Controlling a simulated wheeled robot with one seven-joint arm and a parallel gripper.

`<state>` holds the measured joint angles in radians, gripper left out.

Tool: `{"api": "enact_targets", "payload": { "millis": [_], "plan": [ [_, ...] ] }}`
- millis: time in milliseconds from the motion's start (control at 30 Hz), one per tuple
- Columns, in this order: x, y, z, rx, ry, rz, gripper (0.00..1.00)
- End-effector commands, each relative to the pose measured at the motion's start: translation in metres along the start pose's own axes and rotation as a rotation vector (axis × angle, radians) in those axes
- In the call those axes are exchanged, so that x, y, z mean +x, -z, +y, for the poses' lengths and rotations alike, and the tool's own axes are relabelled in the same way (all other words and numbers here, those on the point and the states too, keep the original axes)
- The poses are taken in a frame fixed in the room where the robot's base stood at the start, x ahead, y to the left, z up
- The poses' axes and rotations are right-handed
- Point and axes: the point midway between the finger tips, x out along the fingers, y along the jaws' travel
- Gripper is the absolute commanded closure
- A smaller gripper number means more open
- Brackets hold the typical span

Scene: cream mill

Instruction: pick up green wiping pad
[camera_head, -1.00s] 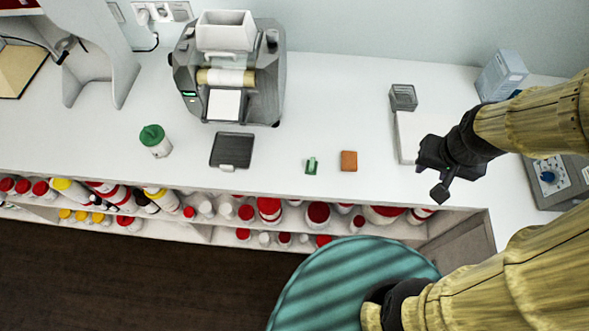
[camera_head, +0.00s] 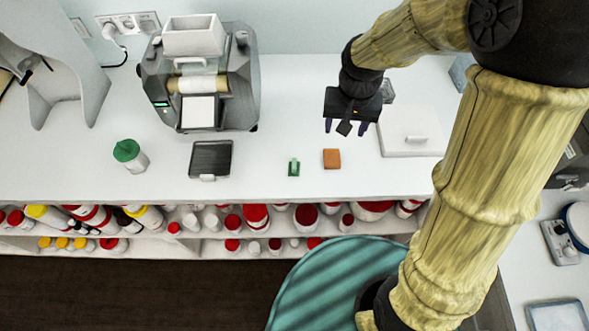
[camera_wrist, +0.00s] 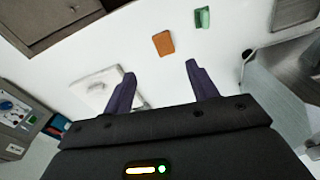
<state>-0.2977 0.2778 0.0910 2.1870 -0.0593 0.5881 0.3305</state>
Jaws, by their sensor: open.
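The green wiping pad (camera_head: 293,168) lies on the white counter, left of an orange-brown pad (camera_head: 332,159). In the wrist view the green pad (camera_wrist: 203,18) is near the top edge, right of the brown pad (camera_wrist: 163,43). My gripper (camera_head: 345,128) is open and empty above the counter, behind and to the right of both pads in the head view. Its two dark fingers (camera_wrist: 158,82) point toward the counter, with neither pad between them.
A dark flat tray (camera_head: 211,159) and a green-lidded jar (camera_head: 130,155) stand left of the pads. A grey machine (camera_head: 202,75) is behind them. A white flat lidded box (camera_head: 410,130) lies to the right. Counter around the green pad is clear.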

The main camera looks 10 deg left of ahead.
Motion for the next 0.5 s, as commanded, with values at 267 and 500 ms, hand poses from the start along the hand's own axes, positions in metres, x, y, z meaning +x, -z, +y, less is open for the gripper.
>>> {"api": "enact_targets", "payload": {
  "millis": [267,500],
  "plan": [
    [0.038,0.013,-0.111,-0.054,-0.014,-0.087,0.42],
    [0.038,0.013,-0.114,-0.051,-0.016,-0.09,0.42]
  ]
}}
